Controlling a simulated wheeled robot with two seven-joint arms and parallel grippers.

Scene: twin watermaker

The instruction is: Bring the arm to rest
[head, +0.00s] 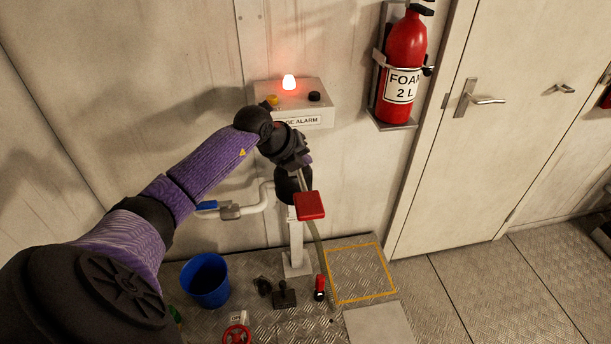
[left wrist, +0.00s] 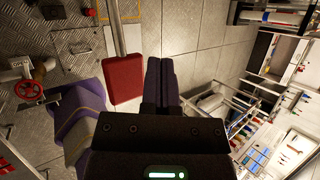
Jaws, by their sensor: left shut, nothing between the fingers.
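My left arm reaches in from the left in the head view, with its dark wrist in front of the alarm box. My left gripper (head: 306,160) is turned away and partly hidden by the wrist. In the left wrist view its two dark fingers (left wrist: 160,75) are shut together and empty. A red block-like part (head: 310,205) on a pale post stands just below the gripper in the head view. The same red part (left wrist: 123,78) shows beside the fingers in the left wrist view, apart from them in the picture. My right gripper is not seen.
An alarm box (head: 312,92) with a lit red lamp is on the wall behind my wrist. A foam extinguisher (head: 403,70) hangs to its right, beside a door (head: 520,130). A blue bucket (head: 206,281) and a red valve wheel (head: 237,335) are low down.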

